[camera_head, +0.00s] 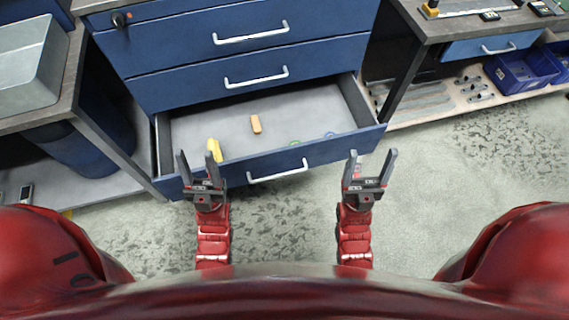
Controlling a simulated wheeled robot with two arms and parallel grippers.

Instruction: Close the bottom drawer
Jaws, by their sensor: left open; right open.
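The blue bottom drawer (322,152) is pulled out of the cabinet, with its grey inside showing. Its white bar handle (277,171) sits on the middle of the front panel. Inside lie a yellow item (214,149), an orange-tan block (256,124) and small green and blue round items near the front wall. My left gripper (198,166) is open and empty, its fingers overlapping the left part of the drawer front in the picture. My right gripper (370,165) is open and empty at the drawer's right front corner. I cannot tell whether either touches the drawer.
Two drawers above, the upper (180,40) and the lower (190,84), are shut. A workbench with a grey bin (30,70) stands at left. A bench at right has a low shelf (430,108) with metal parts and blue bins (517,74). The speckled floor (470,190) is clear at right.

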